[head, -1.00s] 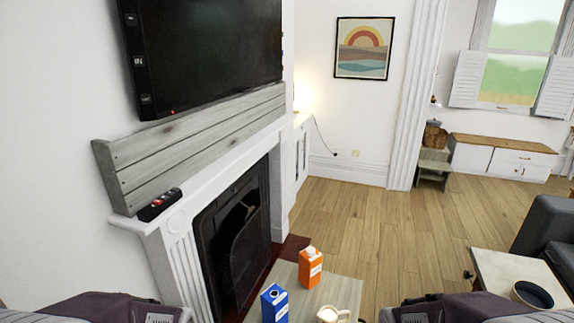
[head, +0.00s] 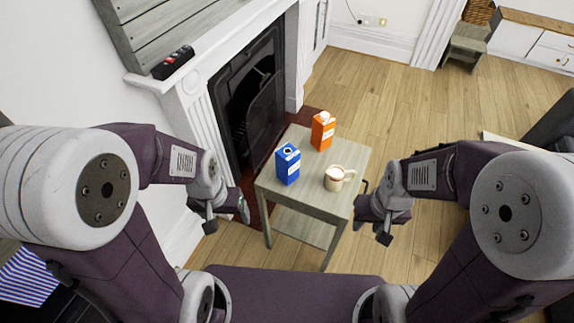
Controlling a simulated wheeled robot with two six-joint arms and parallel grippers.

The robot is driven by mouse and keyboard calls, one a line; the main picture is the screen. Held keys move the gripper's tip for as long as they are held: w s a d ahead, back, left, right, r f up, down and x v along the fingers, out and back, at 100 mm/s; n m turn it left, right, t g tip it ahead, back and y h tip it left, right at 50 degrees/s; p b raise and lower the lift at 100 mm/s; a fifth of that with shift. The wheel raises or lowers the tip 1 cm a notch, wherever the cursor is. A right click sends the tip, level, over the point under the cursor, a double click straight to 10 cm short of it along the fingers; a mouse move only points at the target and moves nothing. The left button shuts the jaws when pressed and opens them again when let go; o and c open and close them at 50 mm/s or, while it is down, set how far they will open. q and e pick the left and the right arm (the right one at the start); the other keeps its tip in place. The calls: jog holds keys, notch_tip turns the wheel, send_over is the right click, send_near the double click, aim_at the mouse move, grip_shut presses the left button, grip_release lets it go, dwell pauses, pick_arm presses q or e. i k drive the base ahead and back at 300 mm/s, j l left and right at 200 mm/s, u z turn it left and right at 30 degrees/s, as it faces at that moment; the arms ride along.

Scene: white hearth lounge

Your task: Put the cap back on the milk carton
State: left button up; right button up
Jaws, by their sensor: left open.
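A blue carton (head: 288,168) stands upright on the small grey wooden table (head: 275,190), near its left side. A dark round spot shows on its top; I cannot tell if it is an open spout. An orange carton (head: 322,134) with a white cap (head: 325,116) stands behind it to the right. I cannot make out a loose cap. My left gripper (head: 228,216) is open and empty, left of the table and apart from the cartons. My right gripper (head: 371,224) looks open and empty, just right of the table.
A cream mug (head: 336,178) stands at the table's right side. The fireplace (head: 250,103) is behind to the left, with a black object (head: 173,62) on its mantel. Wooden floor (head: 405,110) is open behind and right of the table.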

aim_at(288, 157)
jog(key=i+l+u, duration=0.15)
jog(key=j+z, duration=0.3)
jog(key=j, duration=0.35)
jog(key=i+u, duration=0.15)
jog(key=u, duration=0.25)
jog(key=i+l+u, duration=0.15)
jog(key=u, duration=0.2)
jog(key=i+l+u, duration=0.15)
jog(key=u, duration=0.25)
